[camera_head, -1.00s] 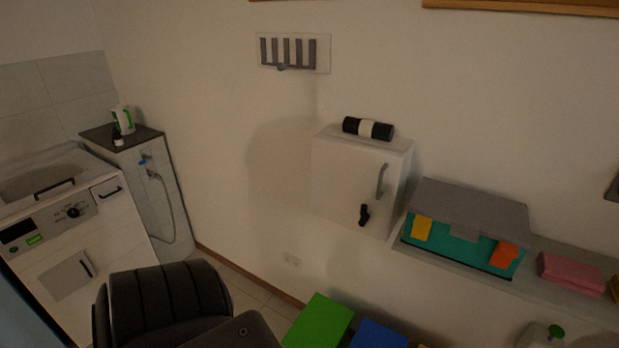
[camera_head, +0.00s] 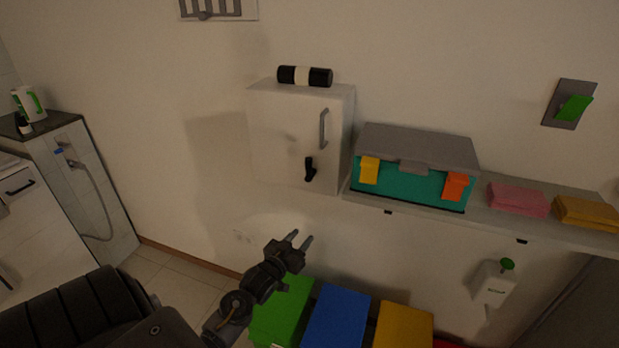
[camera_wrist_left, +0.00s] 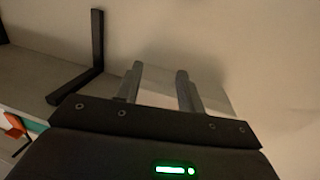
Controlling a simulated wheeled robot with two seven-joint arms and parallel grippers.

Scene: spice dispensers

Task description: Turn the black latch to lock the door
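A white wall cabinet (camera_head: 278,135) hangs on the wall, its door closed against the body as far as I can see. The door has a grey handle (camera_head: 323,128) and, below it, a black latch (camera_head: 310,169) that hangs roughly downward. My left gripper (camera_head: 301,240) is below the cabinet, clear of the latch, with its two fingers apart and nothing between them. The fingers also show apart in the left wrist view (camera_wrist_left: 160,85). The latch is not seen in the wrist view. My right gripper is not in view.
A black and white roll (camera_head: 305,76) lies on the cabinet. A teal box with a grey lid (camera_head: 412,185) stands on the shelf to the right, beside pink cloths (camera_head: 518,199). Green (camera_head: 282,316), blue (camera_head: 337,318) and yellow bins stand below. Wall space under the cabinet is free.

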